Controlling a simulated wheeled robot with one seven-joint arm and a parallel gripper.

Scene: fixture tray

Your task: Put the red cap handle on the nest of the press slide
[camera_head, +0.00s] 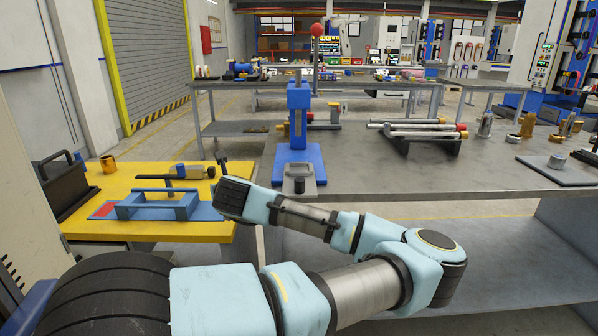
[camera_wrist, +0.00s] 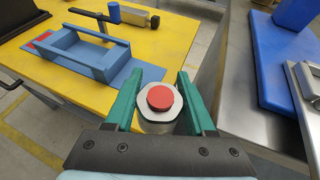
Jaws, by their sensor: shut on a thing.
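The red cap handle (camera_wrist: 160,97) is a pale metal piece with a round red top. In the wrist view it sits between the green fingers of my gripper (camera_wrist: 168,77), which is shut on it. In the head view my own wrist hides the handle. The blue press (camera_head: 298,115) stands on the grey table, with a red-knobbed lever on top. Its grey slide (camera_head: 300,184) lies at the front of the blue base, right of my wrist. The slide shows partly at the right edge of the wrist view (camera_wrist: 304,85). The handle is apart from the slide, and nest detail is too small to tell.
The yellow table (camera_head: 150,230) at the left holds a blue open frame (camera_head: 158,206), a black-barred tool (camera_head: 170,175) and a brass cup (camera_head: 108,164). A gap separates it from the grey table (camera_head: 390,185). Metal rods lie on a rack (camera_head: 425,140) right of the press.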

